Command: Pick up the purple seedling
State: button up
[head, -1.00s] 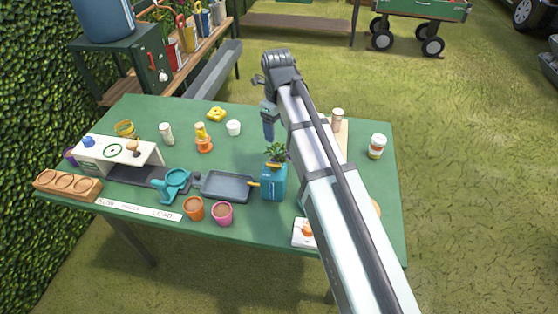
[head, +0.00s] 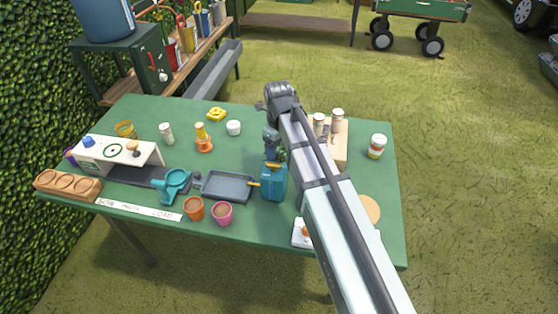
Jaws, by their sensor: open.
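The teal container (head: 272,184) with yellow-orange parts stands near the middle of the green table. A leafy dark green plant shows only as a small patch (head: 281,155) at its top; the rest is hidden behind my gripper. I cannot make out a purple seedling for certain at this size. My gripper (head: 271,155) points down just above the container's top and is open. Its fingertips are too small and covered to tell whether they touch the plant.
A dark tray (head: 227,187) lies left of the container. An orange pot (head: 194,208) and a pink pot (head: 222,214) stand in front. Bottles (head: 337,120) stand on a wooden block (head: 340,148) behind my arm. A white jar (head: 377,146) is at the right.

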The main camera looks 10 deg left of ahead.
aim_at(279, 159)
jog(key=shift+s+f, duration=0.15)
jog(key=shift+f, duration=2.3)
jog(key=shift+c, duration=0.2)
jog(key=c, duration=1.1)
